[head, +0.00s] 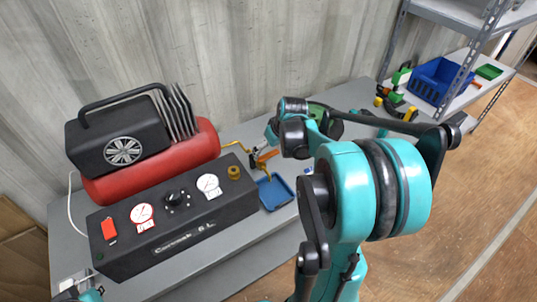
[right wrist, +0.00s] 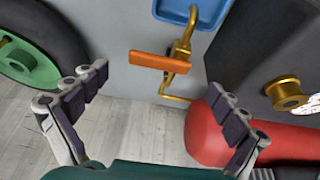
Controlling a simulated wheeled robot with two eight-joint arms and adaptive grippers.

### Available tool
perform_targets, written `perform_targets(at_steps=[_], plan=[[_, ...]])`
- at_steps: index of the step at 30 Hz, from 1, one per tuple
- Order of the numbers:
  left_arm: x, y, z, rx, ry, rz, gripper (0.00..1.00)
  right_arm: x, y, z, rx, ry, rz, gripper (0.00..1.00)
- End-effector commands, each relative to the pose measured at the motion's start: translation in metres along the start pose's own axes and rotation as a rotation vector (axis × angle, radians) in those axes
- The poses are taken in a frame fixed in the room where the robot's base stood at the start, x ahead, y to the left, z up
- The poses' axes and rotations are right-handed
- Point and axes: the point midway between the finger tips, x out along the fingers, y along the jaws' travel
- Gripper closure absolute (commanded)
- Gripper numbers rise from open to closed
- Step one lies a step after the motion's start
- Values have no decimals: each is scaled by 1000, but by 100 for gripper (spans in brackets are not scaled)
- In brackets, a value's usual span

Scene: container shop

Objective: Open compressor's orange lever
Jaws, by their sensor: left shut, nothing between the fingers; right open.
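The compressor has a red tank (head: 155,160) and a black control box (head: 170,222) with gauges. Its orange lever (right wrist: 160,62) sits on a brass pipe (right wrist: 182,50); in the head view the lever (head: 266,156) is beside the right end of the box, partly hidden by my right gripper (head: 258,150). In the right wrist view my right gripper (right wrist: 158,82) is open, its fingers on either side of the lever's image, with nothing between the fingertips; the exact distance is unclear. My left gripper (head: 78,289) is shut and empty at the lower left corner.
A blue tray (head: 274,191) lies on the grey table right of the box. A green-hubbed black wheel (right wrist: 30,62) is left in the right wrist view. A shelf with a blue bin (head: 440,82) stands at the right. My right arm hides much of the table's right side.

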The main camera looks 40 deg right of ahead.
Motion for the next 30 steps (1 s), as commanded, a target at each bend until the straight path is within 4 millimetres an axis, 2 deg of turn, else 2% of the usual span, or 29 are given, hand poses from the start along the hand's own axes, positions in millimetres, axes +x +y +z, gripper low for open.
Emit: perform_targets(at_steps=[1, 6, 16, 17, 25, 27, 30], plan=[[5, 0, 4, 0, 0, 0, 100, 11, 0, 0, -1, 0, 0, 3], [10, 0, 7, 0, 0, 0, 100, 28, 0, 0, -1, 0, 0, 3], [10, 0, 7, 0, 0, 0, 100, 31, 0, 0, 0, 0, 0, 3], [10, 0, 7, 0, 0, 0, 100, 31, 0, 0, 0, 0, 0, 8], [10, 0, 7, 0, 0, 0, 100, 31, 0, 0, 0, 0, 1, 79], [10, 0, 7, 0, 0, 0, 100, 31, 0, 0, 1, 0, 1, 86], [10, 0, 8, 0, 0, 0, 100, 32, 0, 0, 0, -1, 2, 89]])
